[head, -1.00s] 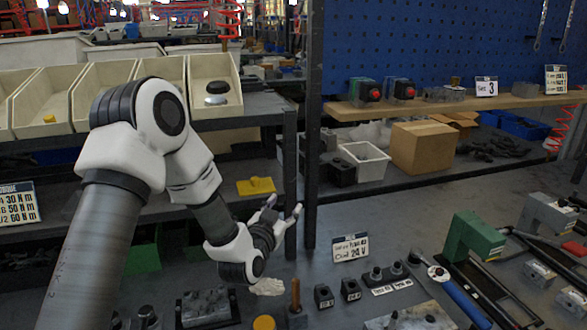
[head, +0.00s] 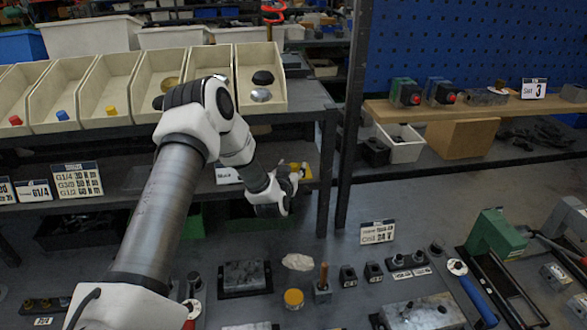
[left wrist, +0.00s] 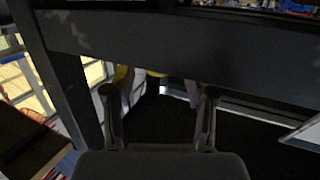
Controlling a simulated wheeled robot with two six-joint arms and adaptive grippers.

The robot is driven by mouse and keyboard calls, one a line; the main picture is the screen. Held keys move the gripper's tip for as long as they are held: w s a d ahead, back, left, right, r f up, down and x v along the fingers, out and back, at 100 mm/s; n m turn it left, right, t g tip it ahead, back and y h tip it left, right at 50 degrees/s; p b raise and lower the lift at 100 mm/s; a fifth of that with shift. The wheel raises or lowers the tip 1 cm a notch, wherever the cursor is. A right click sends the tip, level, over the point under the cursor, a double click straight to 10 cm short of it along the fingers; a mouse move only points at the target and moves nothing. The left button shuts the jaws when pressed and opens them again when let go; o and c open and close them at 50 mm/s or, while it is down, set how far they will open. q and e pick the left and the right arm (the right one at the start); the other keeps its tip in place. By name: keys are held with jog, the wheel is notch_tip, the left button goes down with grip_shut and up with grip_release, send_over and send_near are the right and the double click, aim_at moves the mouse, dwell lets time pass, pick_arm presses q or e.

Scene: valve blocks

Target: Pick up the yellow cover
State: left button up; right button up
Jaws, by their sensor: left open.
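The yellow cover (head: 306,172) lies on the dark middle shelf, near its right end. My left gripper (head: 296,172) is in front of it and hides most of it in the head view. In the left wrist view, my left gripper (left wrist: 160,95) has its fingers apart with nothing between them. Small yellow patches, probably the cover (left wrist: 157,74), show just beyond the fingers, mostly cut off by a dark beam. I cannot tell whether a finger touches the cover. My right gripper is not in view.
The upper shelf with cream bins (head: 105,88) overhangs the cover's shelf. A dark upright post (head: 353,130) stands to the right. The workbench below holds an orange-yellow round part (head: 293,298), a copper-coloured pin (head: 323,276), a sign (head: 377,232) and a green block (head: 495,234).

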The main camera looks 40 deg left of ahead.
pick_arm(q)
jog(key=shift+d, duration=0.1)
grip_shut()
